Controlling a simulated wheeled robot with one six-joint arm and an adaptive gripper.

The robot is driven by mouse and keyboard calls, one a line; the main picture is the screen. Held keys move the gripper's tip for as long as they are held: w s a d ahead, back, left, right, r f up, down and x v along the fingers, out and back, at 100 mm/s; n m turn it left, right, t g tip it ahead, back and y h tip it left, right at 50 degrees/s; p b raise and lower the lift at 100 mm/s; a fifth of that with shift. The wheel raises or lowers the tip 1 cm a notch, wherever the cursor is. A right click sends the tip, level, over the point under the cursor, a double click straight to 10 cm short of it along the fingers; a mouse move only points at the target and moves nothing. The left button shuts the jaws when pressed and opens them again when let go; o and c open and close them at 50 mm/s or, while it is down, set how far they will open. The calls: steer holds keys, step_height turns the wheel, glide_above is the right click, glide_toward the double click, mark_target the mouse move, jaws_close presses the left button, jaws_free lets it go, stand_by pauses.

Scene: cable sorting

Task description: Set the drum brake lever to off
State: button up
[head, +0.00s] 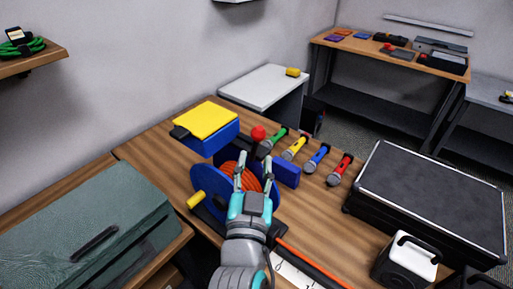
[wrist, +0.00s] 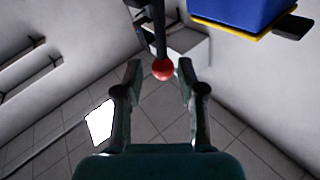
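The brake lever is a dark bar with a red ball knob (head: 258,133) at the cable drum (head: 207,180), which has blue flanges and orange cable. My gripper (head: 253,158) is open, in front of the drum in the head view, with its fingertips just below the knob there. In the wrist view the red knob (wrist: 163,69) shows between the two spread fingertips (wrist: 159,72), with the dark lever bar (wrist: 158,25) running up from it. I cannot tell whether a finger touches the knob. My gripper hides part of the drum and the lever's base.
A blue box with a yellow lid (head: 206,119) stands left behind the drum. Several coloured-band microphones (head: 317,158) lie to the right. A black case (head: 430,200) and a white-black box (head: 405,262) stand further right. A yellow drum handle (head: 196,200) sticks out left.

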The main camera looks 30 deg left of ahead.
steer(key=r+v, duration=0.1)
steer(key=v, duration=0.5)
steer(key=shift+f, duration=0.5)
